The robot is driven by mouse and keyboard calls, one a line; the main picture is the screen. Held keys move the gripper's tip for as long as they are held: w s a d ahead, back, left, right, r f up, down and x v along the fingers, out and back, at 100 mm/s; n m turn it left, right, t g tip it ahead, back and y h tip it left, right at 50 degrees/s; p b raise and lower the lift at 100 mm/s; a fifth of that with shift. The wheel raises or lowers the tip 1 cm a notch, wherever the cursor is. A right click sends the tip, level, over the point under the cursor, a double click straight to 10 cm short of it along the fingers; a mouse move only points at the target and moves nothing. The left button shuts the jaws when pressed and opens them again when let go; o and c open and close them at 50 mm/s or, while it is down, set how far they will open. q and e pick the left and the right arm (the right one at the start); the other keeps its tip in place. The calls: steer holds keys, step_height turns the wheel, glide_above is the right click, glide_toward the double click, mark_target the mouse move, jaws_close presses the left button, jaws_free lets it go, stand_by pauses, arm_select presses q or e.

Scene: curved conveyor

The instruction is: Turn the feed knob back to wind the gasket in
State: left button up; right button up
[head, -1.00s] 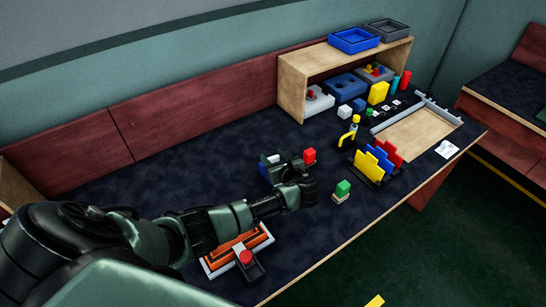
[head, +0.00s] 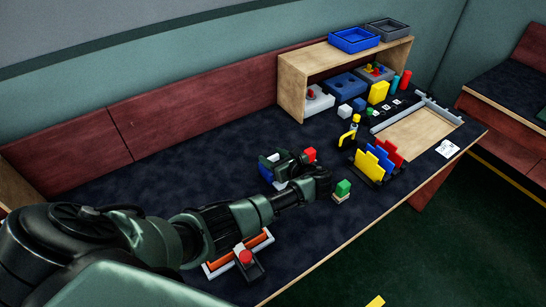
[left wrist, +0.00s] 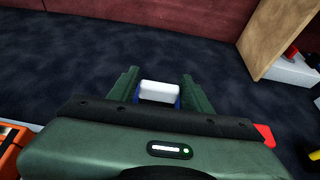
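The frames do not make clear which part is the feed knob, and no gasket can be made out. A round red knob (head: 246,257) sits on a dark block at the front of an orange, white-edged unit (head: 222,262), partly behind my left arm. My left gripper (head: 282,163) is low over the table, beyond that unit. In the left wrist view its green fingers (left wrist: 160,90) stand apart on either side of a white-topped blue block (left wrist: 159,92), with narrow gaps visible. The block (head: 266,171) is partly hidden in the head view. My right gripper is out of view.
Yellow, blue and red plates stand in a rack (head: 367,173). A wooden shelf (head: 293,85) stands at the back. The table's left rear is clear.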

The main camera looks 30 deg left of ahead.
arm_select(q)
steer(key=shift+o, duration=0.9)
steer(key=v, duration=0.7)
steer(key=shift+d+r, duration=0.2)
steer(key=shift+d, duration=0.1)
steer(key=shift+s, duration=0.1)
